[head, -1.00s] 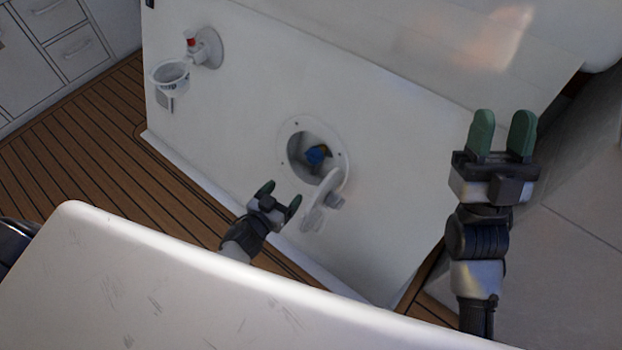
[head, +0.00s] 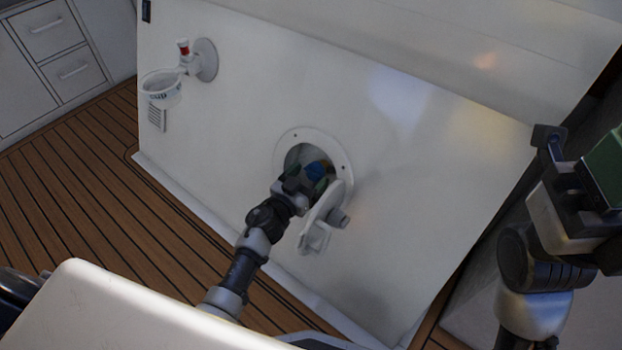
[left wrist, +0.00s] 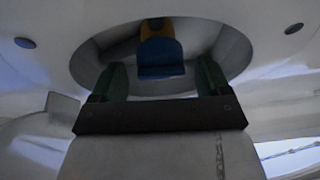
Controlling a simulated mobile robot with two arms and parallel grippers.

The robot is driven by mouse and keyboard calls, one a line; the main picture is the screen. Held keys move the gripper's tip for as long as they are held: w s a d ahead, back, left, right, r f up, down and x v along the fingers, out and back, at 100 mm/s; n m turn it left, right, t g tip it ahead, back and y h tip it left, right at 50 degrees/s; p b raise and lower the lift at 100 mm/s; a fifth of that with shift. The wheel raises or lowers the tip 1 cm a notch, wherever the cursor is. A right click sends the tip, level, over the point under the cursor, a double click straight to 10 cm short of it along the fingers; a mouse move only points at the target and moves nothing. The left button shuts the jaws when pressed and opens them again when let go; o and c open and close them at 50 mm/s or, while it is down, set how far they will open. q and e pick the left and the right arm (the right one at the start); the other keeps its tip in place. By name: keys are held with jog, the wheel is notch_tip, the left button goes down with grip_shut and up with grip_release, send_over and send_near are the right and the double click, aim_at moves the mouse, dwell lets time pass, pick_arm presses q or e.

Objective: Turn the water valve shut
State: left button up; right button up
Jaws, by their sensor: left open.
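The water valve has a blue handle (head: 316,170) inside a round recess in the white panel. In the left wrist view the blue handle (left wrist: 161,58) has a yellow part above it. My left gripper (head: 306,182) is open at the mouth of the recess. In the left wrist view its two green fingers (left wrist: 160,80) stand apart, with the handle ahead between them in the picture; I see no contact. My right gripper (head: 585,165) is at the right edge, partly cut off, away from the valve.
The open round hatch cover (head: 320,220) hangs at the lower right of the recess, close beside my left gripper. A cup holder (head: 162,87) on a suction mount is at the upper left. The wooden floor (head: 100,180) is clear at left.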

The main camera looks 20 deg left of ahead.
pick_arm(q)
jog(key=shift+w+d, duration=0.2)
jog(key=shift+w, duration=0.45)
jog(key=c, duration=0.9)
jog(key=shift+o, duration=0.2)
